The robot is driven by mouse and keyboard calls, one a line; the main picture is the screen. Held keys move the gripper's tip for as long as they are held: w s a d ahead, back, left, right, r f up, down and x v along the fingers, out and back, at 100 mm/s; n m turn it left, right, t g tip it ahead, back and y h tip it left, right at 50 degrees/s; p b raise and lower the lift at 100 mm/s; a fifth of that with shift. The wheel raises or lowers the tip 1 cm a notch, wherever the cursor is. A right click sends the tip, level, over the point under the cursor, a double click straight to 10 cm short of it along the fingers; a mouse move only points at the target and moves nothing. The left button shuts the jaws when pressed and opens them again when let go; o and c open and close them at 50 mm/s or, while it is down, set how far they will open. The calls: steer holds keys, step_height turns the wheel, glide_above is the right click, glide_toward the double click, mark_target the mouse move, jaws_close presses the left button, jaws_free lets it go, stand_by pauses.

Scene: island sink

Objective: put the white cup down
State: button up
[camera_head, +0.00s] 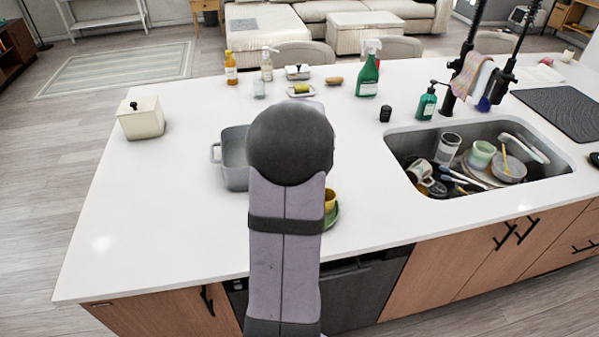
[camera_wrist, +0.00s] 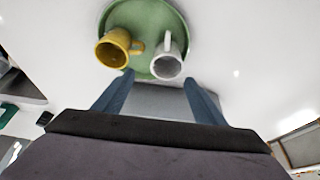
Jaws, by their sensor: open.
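The white cup (camera_wrist: 167,64) is on the right part of a green plate (camera_wrist: 148,14) in the wrist view, its handle pointing up in the picture. A yellow cup (camera_wrist: 113,48) is beside it on the same plate. My gripper (camera_wrist: 159,78) is open; its two fingers are apart, with their tips close to the plate's lower edge in the picture. Whether a finger touches the white cup I cannot tell. In the head view my arm hides the gripper and the white cup; the yellow cup (camera_head: 329,200) and the green plate (camera_head: 332,217) show partly at its right.
A grey pot (camera_head: 235,160) stands left of my arm. The sink (camera_head: 400,145) at right holds several dishes. A cream lidded jar (camera_head: 141,119) stands at the left, and bottles and a green spray bottle (camera_head: 368,75) stand at the back. The counter's left front (camera_head: 150,220) is clear.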

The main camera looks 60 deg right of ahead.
steer(key=b+v, duration=0.2)
steer(key=v, duration=1)
steer(key=shift+b, duration=0.4)
steer(key=shift+r, duration=0.1)
steer(key=w+a+f+n+y, duration=0.15)
steer(key=w+a+f, duration=0.25)
steer(key=a, duration=0.6)
steer(key=w+a+f+n+y, duration=0.1)
steer(key=w+a+f+n, duration=0.25)
steer(key=a, duration=0.65)
steer(key=s+a+f+n+g, duration=0.1)
steer(key=s+a+f+n, duration=0.1)
steer(key=a, duration=0.7)
steer(key=s+a+f+n+g, duration=0.2)
steer(key=s+a+f, duration=0.2)
steer(key=a, duration=0.4)
steer(key=shift+s+a+f+y, duration=0.35)
steer(key=shift+f, duration=0.3)
